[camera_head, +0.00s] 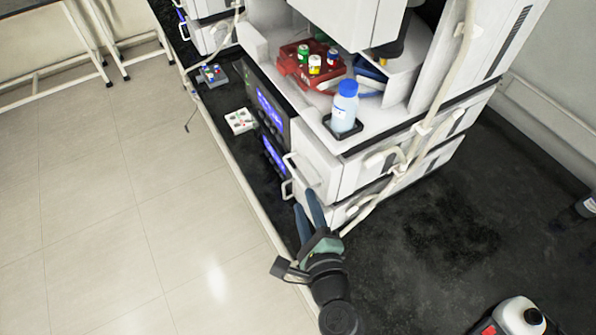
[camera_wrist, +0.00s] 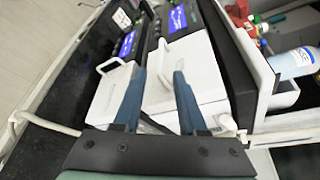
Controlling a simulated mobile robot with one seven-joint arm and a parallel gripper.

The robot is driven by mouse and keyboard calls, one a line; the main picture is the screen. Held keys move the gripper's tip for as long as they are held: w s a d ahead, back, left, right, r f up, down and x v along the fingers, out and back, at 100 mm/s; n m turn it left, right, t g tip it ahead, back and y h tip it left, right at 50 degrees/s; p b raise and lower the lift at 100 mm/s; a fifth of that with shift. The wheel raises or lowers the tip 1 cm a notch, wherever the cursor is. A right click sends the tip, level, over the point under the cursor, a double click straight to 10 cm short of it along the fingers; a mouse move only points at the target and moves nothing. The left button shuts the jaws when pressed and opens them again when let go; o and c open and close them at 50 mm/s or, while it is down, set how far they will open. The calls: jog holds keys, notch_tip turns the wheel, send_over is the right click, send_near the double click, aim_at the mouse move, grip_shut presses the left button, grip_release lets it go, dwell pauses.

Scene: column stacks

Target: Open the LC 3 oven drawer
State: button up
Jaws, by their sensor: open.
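The white instrument stack (camera_head: 330,165) has two drawer-like modules with white loop handles on their front. The upper handle (camera_head: 291,164) and the lower handle (camera_head: 287,190) stand out toward the aisle. No label shows which is the oven drawer. My gripper (camera_head: 305,200) is open, its blue fingers pointing up at the lower front corner of the stack. In the wrist view, my gripper (camera_wrist: 159,73) has one handle (camera_wrist: 110,66) just left of its left finger. A second handle (camera_wrist: 163,62) shows between the fingertips, apparently beyond them. Nothing appears gripped.
A blue-capped bottle (camera_head: 344,105) and a red tray (camera_head: 297,72) with vials stand on the stack. Pale tubing (camera_head: 397,160) hangs down its side. A pale rail (camera_head: 228,160) edges the bench; open floor lies left.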

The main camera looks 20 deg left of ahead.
aim_at(297, 177)
jog(key=x, duration=0.8)
jog(key=shift+w+a+p, duration=0.2)
jog(key=shift+w+p, duration=0.1)
jog(key=shift+w, duration=0.05)
grip_shut()
dwell(1.0)
